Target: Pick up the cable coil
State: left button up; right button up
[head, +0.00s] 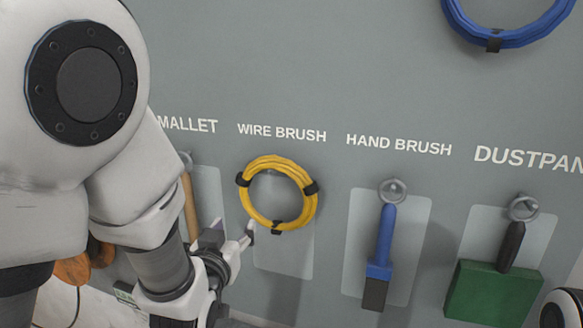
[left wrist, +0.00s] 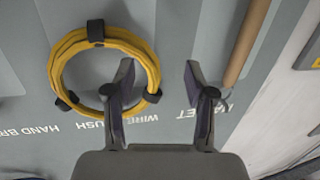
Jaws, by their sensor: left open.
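A yellow cable coil (head: 276,164) with black ties hangs on the grey wall board below the words "WIRE BRUSH". It also shows at the left of the left wrist view (left wrist: 66,57). My left gripper (head: 236,238) is open at the coil's lower left in the head view. A blue cable coil (head: 513,39) hangs at the top right of the head view. My right gripper does not show.
A blue hand brush (head: 384,240) and a green dustpan (head: 493,291) hang on hooks to the right. A wooden-handled mallet (left wrist: 247,43) hangs beside the left gripper, partly hidden by my arm in the head view.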

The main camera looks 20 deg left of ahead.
aim_at(242, 190)
pick_arm(q)
notch_tip(242, 190, up, 6)
jog(key=s+t+p, duration=0.1)
jog(key=w+p, duration=0.1)
jog(key=w, duration=0.1)
jog(key=w+p, duration=0.1)
jog(key=w, duration=0.1)
jog(key=w+p, duration=0.2)
jog(key=w, duration=0.1)
jog(key=shift+a+f, duration=0.25)
jog(key=shift+a, duration=0.1)
jog(key=shift+w+f, duration=0.1)
jog(key=shift+w, duration=0.2)
jog(key=shift+s+d, duration=0.15)
jog(key=shift+s, duration=0.25)
jog(key=shift+s+d+r, duration=0.1)
jog(key=shift+r, duration=0.1)
jog(key=c, duration=1)
jog(key=shift+w+f, duration=0.15)
jog(key=shift+w, duration=0.1)
grip_shut()
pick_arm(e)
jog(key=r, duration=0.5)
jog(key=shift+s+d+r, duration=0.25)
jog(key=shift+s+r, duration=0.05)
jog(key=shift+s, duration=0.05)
